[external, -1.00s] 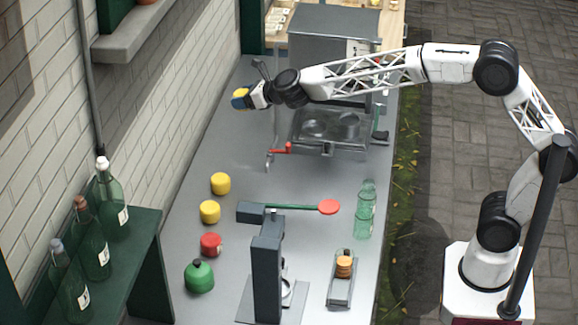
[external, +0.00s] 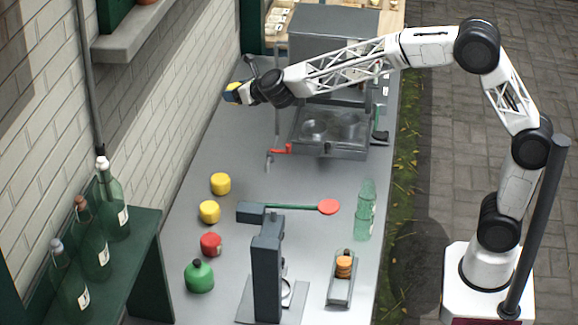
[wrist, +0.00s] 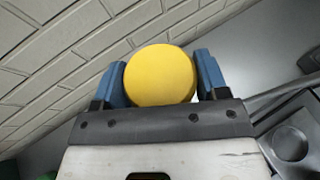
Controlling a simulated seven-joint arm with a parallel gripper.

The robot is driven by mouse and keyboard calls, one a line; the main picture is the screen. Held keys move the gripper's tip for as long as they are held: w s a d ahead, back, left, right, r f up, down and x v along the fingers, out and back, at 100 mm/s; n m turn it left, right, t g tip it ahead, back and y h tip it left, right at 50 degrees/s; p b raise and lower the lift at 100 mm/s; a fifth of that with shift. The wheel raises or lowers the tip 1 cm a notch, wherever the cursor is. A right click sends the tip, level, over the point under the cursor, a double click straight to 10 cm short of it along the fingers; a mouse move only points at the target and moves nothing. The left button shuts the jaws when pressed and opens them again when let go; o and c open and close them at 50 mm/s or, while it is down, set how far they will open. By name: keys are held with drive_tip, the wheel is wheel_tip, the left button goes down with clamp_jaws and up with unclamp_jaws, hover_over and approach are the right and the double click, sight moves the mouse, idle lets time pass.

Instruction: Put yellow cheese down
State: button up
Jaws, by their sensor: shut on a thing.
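My gripper (external: 233,92) is at the far left of the grey counter (external: 190,240), close to the brick wall. In the wrist view its blue fingers are shut on a round yellow cheese (wrist: 160,75), one finger on each side. In the external view the held cheese shows only as a small yellow patch (external: 232,86) at the fingertips. It is held above the counter; I cannot tell the exact height. Two other yellow cheeses, one farther back (external: 220,183) and one nearer (external: 209,212), stand on the counter with a red cheese (external: 211,244) in front of them.
A grey machine (external: 330,130) with a red lever (external: 281,149) stands right of my gripper. A dark press (external: 267,265) with a long red-ended handle (external: 328,207), a green round item (external: 199,276) and a green bottle (external: 365,210) stand nearer. The counter's left strip behind the cheeses is clear.

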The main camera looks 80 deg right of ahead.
sight(232, 84)
drive_tip(key=shift+w+d+m+g+h, duration=0.6)
drive_tip(key=shift+w+d+m+h, duration=0.3)
drive_tip(key=shift+d+m+h, duration=0.1)
drive_tip(key=d+m+g+h, duration=0.1)
drive_tip(key=w+m+g+h, duration=0.1)
drive_tip(key=shift+w+d+m, duration=0.15)
drive_tip(key=shift+d+m, duration=0.15)
drive_tip(key=shift+d, duration=0.05)
wheel_tip(232, 84, down, 18)
drive_tip(key=d+m+g+h, duration=0.1)
drive_tip(key=m+g+h, duration=0.1)
drive_tip(key=m+g, duration=0.2)
drive_tip(key=shift+w+d+g+h, duration=0.2)
drive_tip(key=shift+w+g+h, duration=0.1)
drive_tip(key=shift+w+h, duration=0.1)
drive_tip(key=shift+f, duration=3)
drive_tip(key=shift+f, duration=1.9)
